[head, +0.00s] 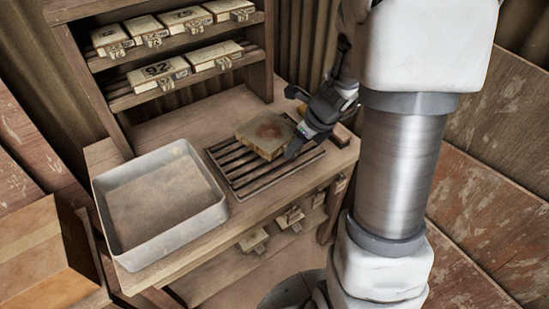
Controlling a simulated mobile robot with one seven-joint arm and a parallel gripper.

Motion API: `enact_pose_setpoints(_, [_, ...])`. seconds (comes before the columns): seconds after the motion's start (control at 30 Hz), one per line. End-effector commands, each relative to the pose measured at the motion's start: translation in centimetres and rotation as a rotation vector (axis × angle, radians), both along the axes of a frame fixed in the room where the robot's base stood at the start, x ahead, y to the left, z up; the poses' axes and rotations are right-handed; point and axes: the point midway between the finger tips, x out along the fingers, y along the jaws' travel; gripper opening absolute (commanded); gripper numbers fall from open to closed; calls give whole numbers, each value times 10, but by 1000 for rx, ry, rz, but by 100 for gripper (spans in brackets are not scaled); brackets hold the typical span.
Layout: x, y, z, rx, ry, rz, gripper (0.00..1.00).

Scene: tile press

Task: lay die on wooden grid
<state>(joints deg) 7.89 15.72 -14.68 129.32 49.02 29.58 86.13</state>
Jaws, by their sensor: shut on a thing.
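The far finger and the die's underside are hidden.
An empty grey tray (112,226) stands left of the grid on the bench (232,107). Shelves above hold several numbered blocks with metal clasps (158,71). More clasped pieces sit on a lower shelf (253,240). A small dark wooden item (341,135) lies right of my gripper.

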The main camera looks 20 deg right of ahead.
Motion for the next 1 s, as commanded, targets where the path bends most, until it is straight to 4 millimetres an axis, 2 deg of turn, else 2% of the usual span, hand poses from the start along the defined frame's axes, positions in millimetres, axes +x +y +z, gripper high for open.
enact_pose_setpoints(0.1, [-3,-6,-3,0,-4,-118,0])
enact_pose_setpoints(0.23, [-4,-10,-4,0,-4,-189,0])
enact_pose_setpoints(0.37, [-2,-4,-10,2,-1,-213,0])
enact_pose_setpoints(0.8, [35,76,-63,2,-1,-212,0])
enact_pose_setpoints(1.0, [44,93,-73,2,-3,-214,0])
